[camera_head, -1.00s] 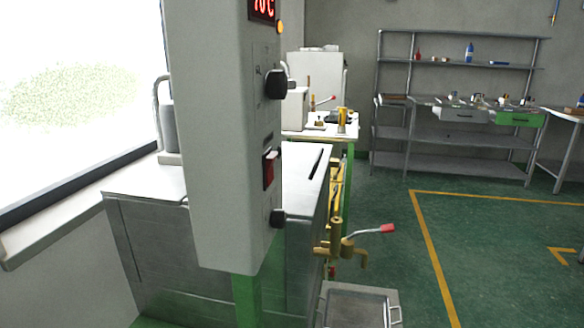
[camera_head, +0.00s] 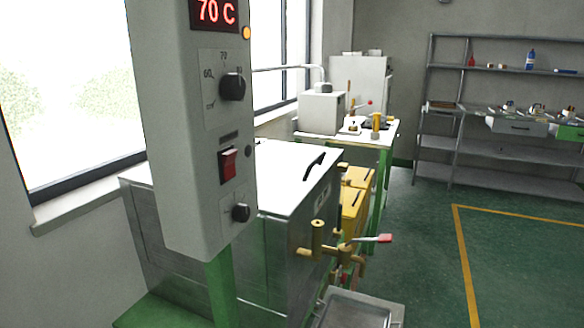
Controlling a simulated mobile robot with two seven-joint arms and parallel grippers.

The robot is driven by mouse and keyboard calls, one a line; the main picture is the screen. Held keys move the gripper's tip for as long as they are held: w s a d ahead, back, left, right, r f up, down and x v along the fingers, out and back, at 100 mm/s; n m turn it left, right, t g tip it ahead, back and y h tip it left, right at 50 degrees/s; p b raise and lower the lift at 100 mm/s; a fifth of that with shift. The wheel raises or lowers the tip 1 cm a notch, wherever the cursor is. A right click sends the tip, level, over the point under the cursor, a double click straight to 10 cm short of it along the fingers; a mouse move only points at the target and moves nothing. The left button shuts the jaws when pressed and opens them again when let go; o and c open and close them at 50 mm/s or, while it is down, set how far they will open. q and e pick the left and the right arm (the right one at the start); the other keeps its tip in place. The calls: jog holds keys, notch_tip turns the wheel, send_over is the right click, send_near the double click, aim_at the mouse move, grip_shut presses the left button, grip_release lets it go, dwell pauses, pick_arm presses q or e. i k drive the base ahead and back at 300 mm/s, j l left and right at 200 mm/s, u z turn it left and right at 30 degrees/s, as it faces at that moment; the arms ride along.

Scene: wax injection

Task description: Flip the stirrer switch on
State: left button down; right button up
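A grey control box (camera_head: 180,130) stands close in front of me on a green post. Its front carries a red rocker switch (camera_head: 228,166) under a small dark label. Whether this switch is on or off cannot be told. A red display (camera_head: 214,13) at the top reads 70 C. No label naming the stirrer is legible. Neither of my grippers is in view.
A metal tank (camera_head: 270,245) with a white lid and a brass tap (camera_head: 330,245) stands behind the box. A metal tray (camera_head: 355,310) lies below the tap. A shelf rack (camera_head: 430,110) is at the back right. Green floor (camera_head: 420,250) is open at the right.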

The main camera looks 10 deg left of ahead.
aim_at(229, 158)
jog(key=i+l+z, duration=0.2)
jog(key=l, duration=1.5)
jog(key=k, duration=0.1)
